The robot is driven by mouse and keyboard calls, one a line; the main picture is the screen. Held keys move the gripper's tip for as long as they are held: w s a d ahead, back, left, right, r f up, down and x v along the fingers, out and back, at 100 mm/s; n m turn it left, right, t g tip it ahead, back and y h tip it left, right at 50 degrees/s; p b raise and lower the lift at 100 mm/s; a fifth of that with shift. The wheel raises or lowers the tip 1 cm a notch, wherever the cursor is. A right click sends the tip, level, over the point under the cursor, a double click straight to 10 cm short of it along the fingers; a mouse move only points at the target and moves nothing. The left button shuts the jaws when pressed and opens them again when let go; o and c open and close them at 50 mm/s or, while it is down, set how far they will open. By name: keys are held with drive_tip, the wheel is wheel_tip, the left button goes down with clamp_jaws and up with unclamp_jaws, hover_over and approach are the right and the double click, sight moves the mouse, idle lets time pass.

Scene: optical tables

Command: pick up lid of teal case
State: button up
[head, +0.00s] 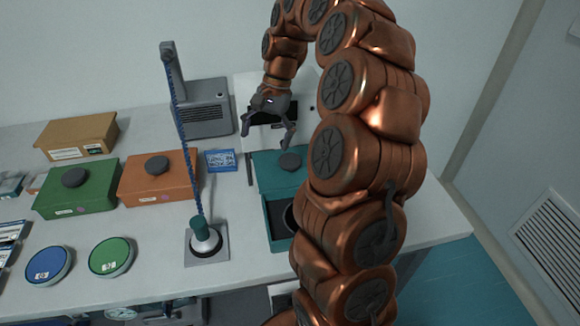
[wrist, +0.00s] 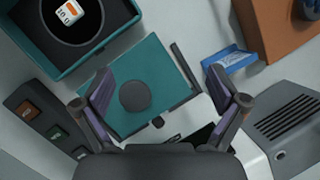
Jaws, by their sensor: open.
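The lid of the teal case (head: 268,178) is a flat teal square with a dark grey round knob (head: 290,161). It lies off the case, just behind it. In the wrist view the lid (wrist: 165,72) fills the middle, with its knob (wrist: 135,96) between my fingers. The teal case (head: 277,241) is open and partly hidden by my arm. The wrist view shows the case (wrist: 97,53) with a white and orange item in its round dark recess. My gripper (head: 268,137) is open and empty above the lid, its fingers (wrist: 162,102) spread to either side of the knob.
A grey vented box (head: 205,112) and a white device (head: 262,138) stand behind the lid. A blue card (head: 221,160) lies to its left. An orange case (head: 160,183) and a green case (head: 78,190) stand further left. A stand with a blue-wrapped post (head: 184,135) rises nearby.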

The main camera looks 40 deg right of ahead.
sight(291, 159)
drive_tip(key=w+d+f+m, duration=0.1)
drive_tip(key=d+f+m, duration=0.15)
drive_tip(key=d, duration=0.35)
drive_tip(key=w+d+f+m, duration=0.1)
drive_tip(key=d+f+m, duration=0.15)
drive_tip(key=d, duration=0.35)
drive_tip(key=shift+t+y, duration=0.3)
drive_tip(key=shift+s+p+x, duration=0.2)
drive_tip(key=shift+p+x, duration=0.55)
drive_tip(key=shift+x, duration=0.95)
drive_tip(key=shift+s+p+x, duration=0.25)
drive_tip(key=shift+p+x, duration=0.5)
drive_tip(key=shift+x, duration=0.9)
drive_tip(key=shift+a+f, duration=0.15)
drive_tip(key=shift+f, duration=0.25)
drive_tip(key=c, duration=1.4)
